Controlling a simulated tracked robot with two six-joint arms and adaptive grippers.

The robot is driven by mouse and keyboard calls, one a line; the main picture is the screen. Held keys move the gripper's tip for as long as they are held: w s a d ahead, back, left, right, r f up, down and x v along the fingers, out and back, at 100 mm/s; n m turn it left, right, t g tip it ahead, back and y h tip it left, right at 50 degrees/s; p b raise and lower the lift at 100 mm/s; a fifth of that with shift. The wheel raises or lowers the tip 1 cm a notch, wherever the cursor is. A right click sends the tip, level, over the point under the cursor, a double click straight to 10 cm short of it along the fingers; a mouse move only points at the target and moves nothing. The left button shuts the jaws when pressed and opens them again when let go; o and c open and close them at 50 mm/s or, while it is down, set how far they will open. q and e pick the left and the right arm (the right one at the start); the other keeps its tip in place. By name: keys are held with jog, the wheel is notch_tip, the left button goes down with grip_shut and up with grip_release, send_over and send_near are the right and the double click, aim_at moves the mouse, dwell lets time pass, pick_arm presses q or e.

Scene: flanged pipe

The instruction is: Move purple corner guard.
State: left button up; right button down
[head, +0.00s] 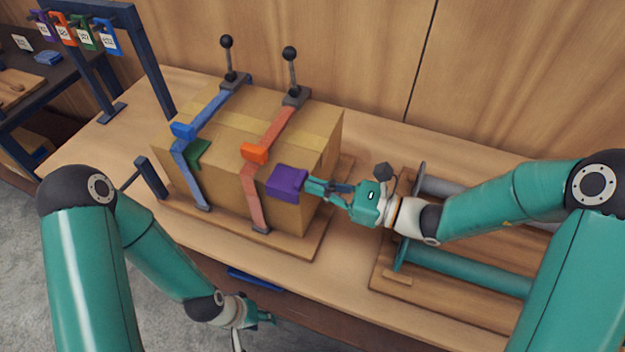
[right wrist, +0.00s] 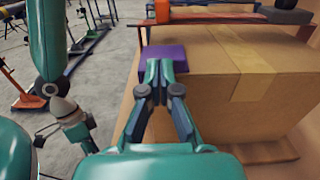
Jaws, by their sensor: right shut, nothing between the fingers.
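The purple corner guard (head: 287,183) sits on the near right top edge of the cardboard box (head: 318,135), to the right of the red strap. My right gripper (head: 310,187) is at the guard's right side with its fingers together and nothing between them. In the right wrist view the purple guard (right wrist: 168,52) is just beyond the fingertips (right wrist: 160,66), which hide part of it. Whether the fingertips touch it, I cannot tell. My left gripper (head: 268,318) hangs low in front of the table's front edge, away from the box. Its fingers are too small to read.
A blue strap (head: 188,172) and a red strap (head: 252,198) cross the box, with blue (head: 183,131), orange (head: 255,153) and green (head: 198,154) guards. Two black-knobbed levers stand behind. A rack with pipes (head: 465,268) is at right. Coloured tags (head: 86,38) hang at left.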

aim_at(283, 179)
jog(key=shift+w+a, duration=0.15)
jog(key=shift+a, duration=0.1)
jog(key=shift+a, duration=0.2)
jog(key=b+x, duration=0.2)
jog(key=x, duration=0.4)
jog(key=shift+a+f, duration=0.1)
jog(key=shift+f, duration=0.05)
jog(key=shift+w+a, duration=0.2)
jog(key=shift+a, duration=0.05)
jog(key=shift+d, duration=0.1)
